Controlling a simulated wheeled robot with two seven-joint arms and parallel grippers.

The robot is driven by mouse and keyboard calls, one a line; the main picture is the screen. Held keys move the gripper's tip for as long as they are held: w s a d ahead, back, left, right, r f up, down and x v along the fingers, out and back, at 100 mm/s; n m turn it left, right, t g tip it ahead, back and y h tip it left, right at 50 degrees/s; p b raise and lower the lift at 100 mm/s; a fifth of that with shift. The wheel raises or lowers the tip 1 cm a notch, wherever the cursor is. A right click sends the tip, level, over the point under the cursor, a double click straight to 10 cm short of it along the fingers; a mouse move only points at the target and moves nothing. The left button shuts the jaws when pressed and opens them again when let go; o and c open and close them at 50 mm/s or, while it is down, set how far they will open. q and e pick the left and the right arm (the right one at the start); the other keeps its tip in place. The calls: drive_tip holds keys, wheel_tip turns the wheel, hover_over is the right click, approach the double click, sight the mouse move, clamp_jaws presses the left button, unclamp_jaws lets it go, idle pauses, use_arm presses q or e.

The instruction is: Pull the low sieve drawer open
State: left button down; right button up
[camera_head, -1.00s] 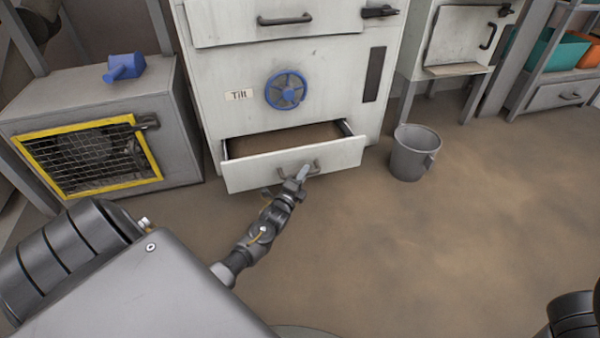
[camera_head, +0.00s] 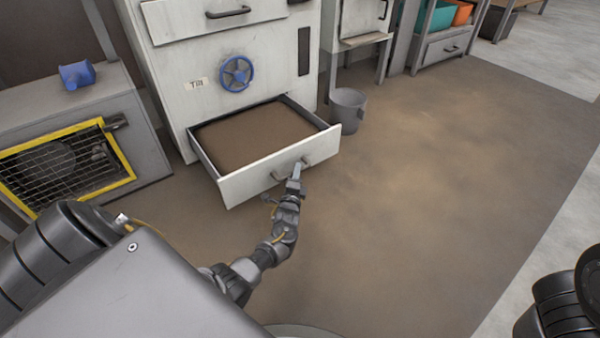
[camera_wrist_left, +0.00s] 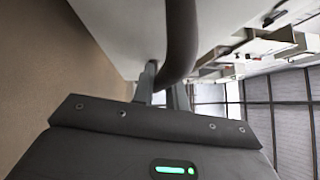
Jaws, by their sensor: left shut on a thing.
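The low sieve drawer (camera_head: 281,170) is pulled well out of the pale cabinet (camera_head: 180,65), and its brown inside shows in the head view. My left gripper (camera_head: 296,172) is at the drawer's front, shut on the drawer handle (camera_head: 283,170). In the left wrist view the dark bar of the handle (camera_wrist_left: 181,40) runs down to the fingers (camera_wrist_left: 160,85) of my left gripper. The fingertips are partly hidden there. My right gripper does not show; only a dark part of my own body is at the lower right of the head view.
A blue handwheel (camera_head: 236,74) sits on the cabinet above the drawer. A grey bucket (camera_head: 347,110) stands on the floor just right of the drawer. A yellow-framed mesh box (camera_head: 122,153) with a blue scoop (camera_head: 77,75) on top is at the left. The floor ahead and right is clear.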

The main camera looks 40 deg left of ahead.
use_arm(q)
drive_tip(key=shift+s+d, duration=0.1)
drive_tip(key=shift+d, duration=0.05)
drive_tip(key=c, duration=1.4)
unclamp_jaws()
